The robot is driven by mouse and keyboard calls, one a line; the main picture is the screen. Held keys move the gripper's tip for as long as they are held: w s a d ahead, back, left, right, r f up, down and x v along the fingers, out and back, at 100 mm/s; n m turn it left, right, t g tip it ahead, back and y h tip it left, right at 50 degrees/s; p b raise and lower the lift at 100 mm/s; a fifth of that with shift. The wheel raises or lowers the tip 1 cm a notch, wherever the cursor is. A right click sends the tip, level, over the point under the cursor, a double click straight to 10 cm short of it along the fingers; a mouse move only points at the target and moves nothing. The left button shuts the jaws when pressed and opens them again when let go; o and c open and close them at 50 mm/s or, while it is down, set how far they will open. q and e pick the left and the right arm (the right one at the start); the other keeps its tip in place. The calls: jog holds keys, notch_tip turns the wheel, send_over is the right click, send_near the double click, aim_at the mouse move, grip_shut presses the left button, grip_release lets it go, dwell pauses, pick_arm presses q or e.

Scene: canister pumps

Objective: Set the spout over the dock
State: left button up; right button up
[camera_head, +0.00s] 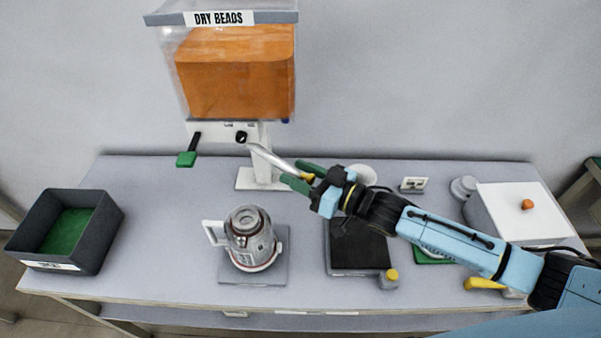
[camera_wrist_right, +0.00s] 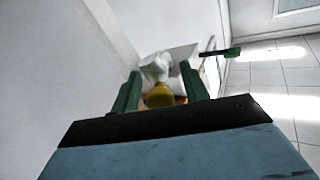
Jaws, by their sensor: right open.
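The spout (camera_head: 268,156) is a silver tube that runs from the hopper's front down to the right and ends in a yellow tip (camera_head: 306,177). My right gripper (camera_head: 303,176) is open, its two green fingers on either side of the yellow tip. In the right wrist view the yellow tip (camera_wrist_right: 159,95) sits between the fingers (camera_wrist_right: 160,88); contact cannot be told. A metal canister (camera_head: 250,236) with a white handle stands on a grey square plate (camera_head: 280,272), which may be the dock. The spout points to the right of it. My left gripper is not in view.
The hopper (camera_head: 235,75) labelled DRY BEADS has a green-handled lever (camera_head: 187,158). A dark tray (camera_head: 98,240) stands left. A black pad (camera_head: 358,258), a small yellow-capped bottle (camera_head: 388,280) and a white box (camera_head: 512,212) with an orange knob are right. Table between tray and canister is clear.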

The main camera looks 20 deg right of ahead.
grip_shut()
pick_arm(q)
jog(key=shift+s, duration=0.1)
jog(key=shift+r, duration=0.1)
pick_arm(e)
jog(key=shift+s, duration=0.1)
